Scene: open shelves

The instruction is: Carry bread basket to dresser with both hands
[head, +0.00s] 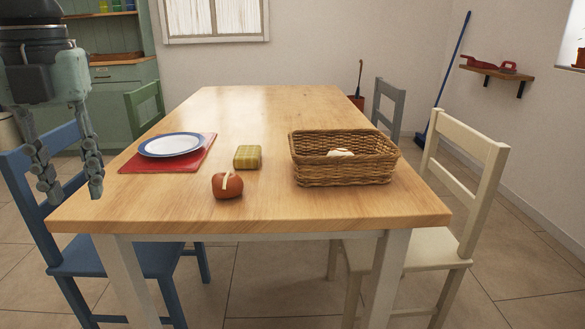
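The bread basket (343,171) is a brown wicker rectangle on the right half of the wooden table (255,108). A pale piece of bread (341,153) shows inside it. The dresser (115,92) is the green cabinet at the back left, with a wooden top and shelves above. My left gripper (70,190) hangs at the left edge of the view, left of the table and in front of the blue chair, far from the basket. Its fingers are apart with nothing between them. My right gripper is not in the view.
A plate (171,144) rests on a red mat (203,152). A yellow checked item (247,157) and a reddish-brown round object (227,185) lie left of the basket. Chairs, blue (62,225), green (146,104), grey (388,103) and cream (455,180), stand around the table.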

